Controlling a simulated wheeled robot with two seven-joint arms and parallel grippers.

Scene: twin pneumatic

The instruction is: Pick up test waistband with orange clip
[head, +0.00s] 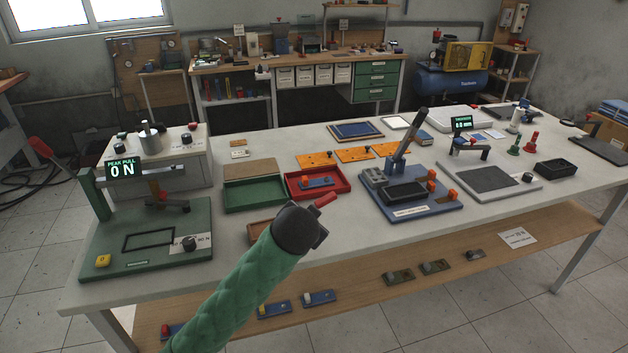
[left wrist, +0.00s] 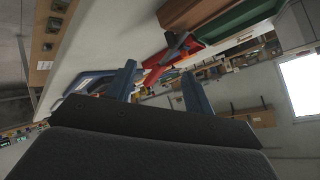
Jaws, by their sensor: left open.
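A small blue piece with an orange-red clip (head: 319,182) lies in the red tray (head: 340,188) in the head view. It is the closest match for the test waistband, but its details are too small to confirm. My left gripper (head: 318,218) is over the front edge of the table, below and in front of the red tray. The wrist hides most of its fingers there. In the left wrist view my left gripper (left wrist: 161,88) has its two blue fingers apart with nothing held between them. The red tray (left wrist: 205,47) shows past the fingers. My right gripper is out of view.
A green tray (head: 254,194) stands left of the red tray. A blue lever fixture (head: 424,207) stands to the right. A green pull-test stand (head: 150,250) fills the table's left end. More clipped pieces (head: 319,298) lie on the lower shelf.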

